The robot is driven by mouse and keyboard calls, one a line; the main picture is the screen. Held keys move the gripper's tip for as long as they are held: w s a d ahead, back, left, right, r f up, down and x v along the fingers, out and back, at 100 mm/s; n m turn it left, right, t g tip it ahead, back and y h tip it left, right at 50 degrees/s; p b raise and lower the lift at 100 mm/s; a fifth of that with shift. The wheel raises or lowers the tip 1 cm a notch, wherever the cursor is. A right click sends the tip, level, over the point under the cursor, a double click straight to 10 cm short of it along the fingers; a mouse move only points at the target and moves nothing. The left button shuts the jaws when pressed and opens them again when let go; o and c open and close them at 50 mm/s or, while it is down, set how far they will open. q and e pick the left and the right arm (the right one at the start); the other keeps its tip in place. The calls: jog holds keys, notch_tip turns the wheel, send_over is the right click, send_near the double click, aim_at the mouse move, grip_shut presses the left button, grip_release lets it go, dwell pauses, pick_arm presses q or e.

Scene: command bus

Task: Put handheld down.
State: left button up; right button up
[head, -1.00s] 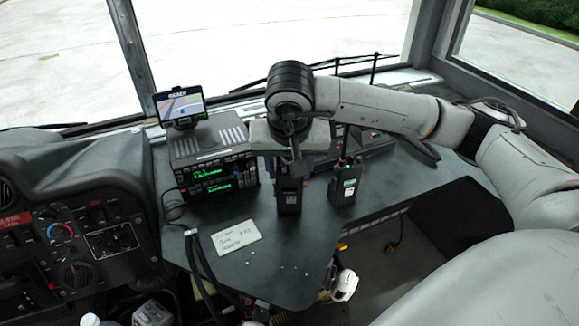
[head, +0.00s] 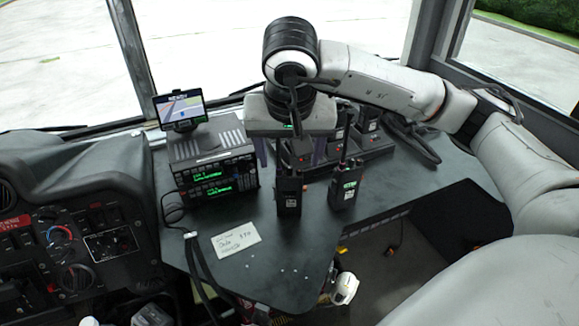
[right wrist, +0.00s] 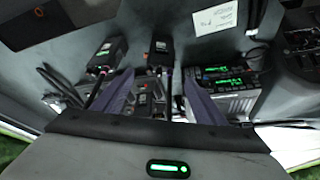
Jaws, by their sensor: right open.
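A black handheld radio (head: 289,192) stands upright on the dark console top, its antenna up. It also shows in the right wrist view (right wrist: 161,52), just beyond the space between my fingertips. A second black handheld (head: 346,186) with a small green display stands to its right, and it appears left of the first in the right wrist view (right wrist: 107,53). My right gripper (head: 290,155) is above and behind the first handheld. Its two dark fingers (right wrist: 157,78) are spread with nothing clamped between them. My left gripper is not seen.
A radio unit (head: 215,175) with green displays and a small navigation screen (head: 180,106) stands at left. A charger rack (head: 370,145) holding more handhelds is behind on the right. A paper note (head: 236,238) lies in front. The dashboard controls (head: 85,240) are at far left.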

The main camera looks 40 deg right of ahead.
jog(key=shift+p+v, duration=0.5)
jog(key=shift+v, duration=2.15)
